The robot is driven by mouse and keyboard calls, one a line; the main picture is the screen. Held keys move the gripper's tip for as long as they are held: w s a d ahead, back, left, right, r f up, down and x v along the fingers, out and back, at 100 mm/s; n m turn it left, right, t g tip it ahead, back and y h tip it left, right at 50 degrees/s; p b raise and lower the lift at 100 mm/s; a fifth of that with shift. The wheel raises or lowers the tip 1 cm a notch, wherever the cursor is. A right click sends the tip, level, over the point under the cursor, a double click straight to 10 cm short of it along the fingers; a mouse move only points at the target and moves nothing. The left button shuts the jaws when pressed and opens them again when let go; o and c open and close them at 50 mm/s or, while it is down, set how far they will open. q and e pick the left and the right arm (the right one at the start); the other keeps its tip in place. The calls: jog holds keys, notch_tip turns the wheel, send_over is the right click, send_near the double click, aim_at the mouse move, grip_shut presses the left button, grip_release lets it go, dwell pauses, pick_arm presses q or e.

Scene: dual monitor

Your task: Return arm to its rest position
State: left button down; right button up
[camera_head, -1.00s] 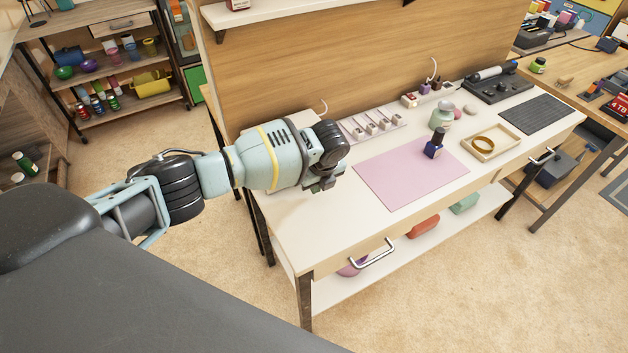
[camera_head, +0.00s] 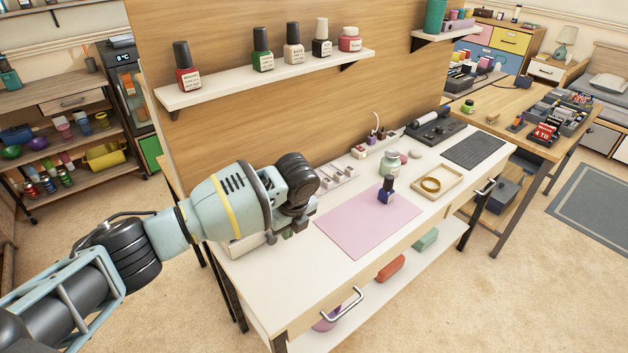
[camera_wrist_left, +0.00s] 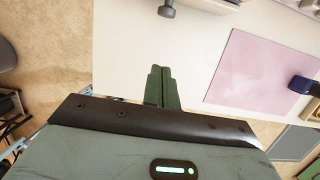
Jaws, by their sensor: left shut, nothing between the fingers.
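My left arm (camera_head: 220,205) reaches in from the left of the head view. Its gripper (camera_head: 285,234) hangs above the left end of the white desk (camera_head: 262,298), left of the pink mat (camera_head: 362,222). In the left wrist view the two green fingers (camera_wrist_left: 162,86) are together, with nothing between them. The desk top and the pink mat (camera_wrist_left: 262,70) lie below and beyond them. My right gripper is in neither view.
Beside the mat are a wooden tray (camera_head: 459,182) and a pale green jar (camera_head: 389,164). A wall shelf (camera_head: 270,80) with several polish bottles is above. The desk's front left corner is clear.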

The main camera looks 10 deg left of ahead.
pick_arm(q)
jog(key=s+d+f+n+h, duration=0.2)
jog(key=s+d+f+n, duration=0.15)
jog(key=s, duration=0.45)
jog(key=s+d+f+n+h, duration=0.1)
jog(key=s+d+f+n, duration=0.15)
jog(key=s+f, duration=0.35)
jog(key=s+d+f+n+h, duration=0.2)
jog(key=s+d+f+n, duration=0.15)
jog(key=s, duration=0.55)
jog(key=s+a+r+n+y, duration=0.1)
jog(key=s+a+n, duration=0.35)
jog(key=s, duration=0.25)
jog(key=s+a+n+g+y, duration=0.1)
jog(key=s+a+n, duration=0.35)
jog(key=s, duration=0.35)
jog(key=s+a+r+n+y, duration=0.1)
jog(key=s+a+n, duration=0.35)
jog(key=s, duration=0.25)
jog(key=w+d+f+t+h+p, duration=0.1)
jog(key=w+d+f+t+h, duration=0.1)
jog(key=w+f+t, duration=0.4)
jog(key=shift+w+d+f+n+t, duration=0.35)
jog(key=shift+d+f+t, duration=0.2)
jog(key=shift+f+t, duration=0.6)
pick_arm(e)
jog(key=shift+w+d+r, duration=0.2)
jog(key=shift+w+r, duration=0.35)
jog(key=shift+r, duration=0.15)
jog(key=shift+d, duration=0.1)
